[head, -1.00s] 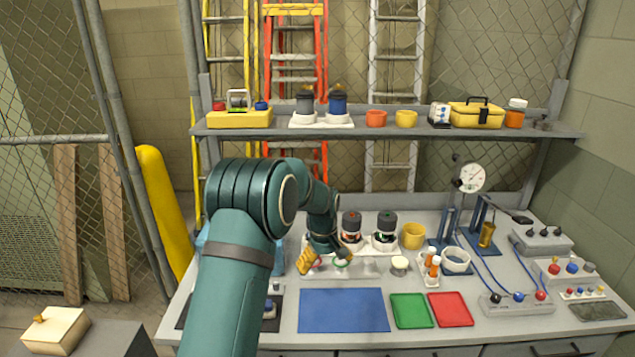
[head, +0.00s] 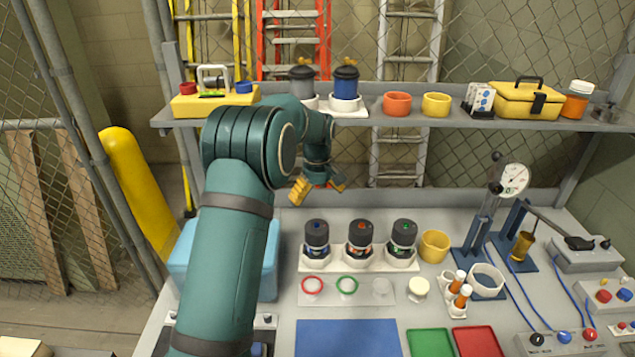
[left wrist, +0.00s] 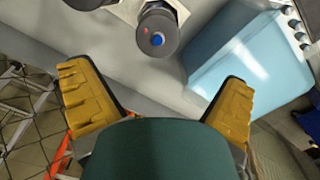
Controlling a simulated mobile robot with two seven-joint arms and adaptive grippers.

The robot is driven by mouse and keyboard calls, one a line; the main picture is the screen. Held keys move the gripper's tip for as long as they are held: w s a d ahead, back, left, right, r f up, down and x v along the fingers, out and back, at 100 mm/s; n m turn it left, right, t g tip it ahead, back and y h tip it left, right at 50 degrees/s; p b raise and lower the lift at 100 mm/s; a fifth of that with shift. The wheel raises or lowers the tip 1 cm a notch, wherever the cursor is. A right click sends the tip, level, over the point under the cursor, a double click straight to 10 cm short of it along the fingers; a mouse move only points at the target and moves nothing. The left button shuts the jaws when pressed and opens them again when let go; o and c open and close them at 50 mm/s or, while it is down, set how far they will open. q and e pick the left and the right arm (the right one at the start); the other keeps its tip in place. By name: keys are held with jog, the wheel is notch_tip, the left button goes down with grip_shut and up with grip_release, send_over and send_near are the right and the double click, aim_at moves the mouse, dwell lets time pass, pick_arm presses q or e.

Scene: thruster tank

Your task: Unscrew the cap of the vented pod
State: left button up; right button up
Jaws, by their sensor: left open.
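Three pods with dark caps stand in a white rack on the bench in the head view: a blue-marked pod (head: 317,240), an orange-marked pod (head: 360,240) and a green-marked pod (head: 403,238). I cannot tell which is the vented one. A grey pod (head: 301,80) and a blue pod (head: 345,82) stand on the shelf. My left gripper (head: 318,188) is open and empty, behind and above the blue-marked pod. In the left wrist view the blue-marked cap (left wrist: 157,36) lies beyond the spread fingers (left wrist: 155,78), apart from them. My right gripper is not in view.
The shelf (head: 370,120) runs above the left gripper. A light blue bin (head: 180,262) stands left, partly behind my arm. A ring plate (head: 320,298), blue mat (head: 345,335), yellow cup (head: 434,246) and gauge stand (head: 480,225) are on the bench.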

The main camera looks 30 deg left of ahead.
aim_at(317, 225)
pick_arm(q)
jog(key=shift+w+a+f, duration=0.1)
jog(key=shift+w+f, duration=0.05)
jog(key=shift+f, duration=0.25)
notch_tip(317, 225, down, 13)
jog(key=shift+r, duration=0.1)
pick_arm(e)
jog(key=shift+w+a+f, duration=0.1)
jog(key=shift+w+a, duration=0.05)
pick_arm(q)
jog(key=c, duration=1)
jog(key=o, duration=0.4)
jog(key=c, duration=0.4)
jog(key=shift+o, duration=0.2)
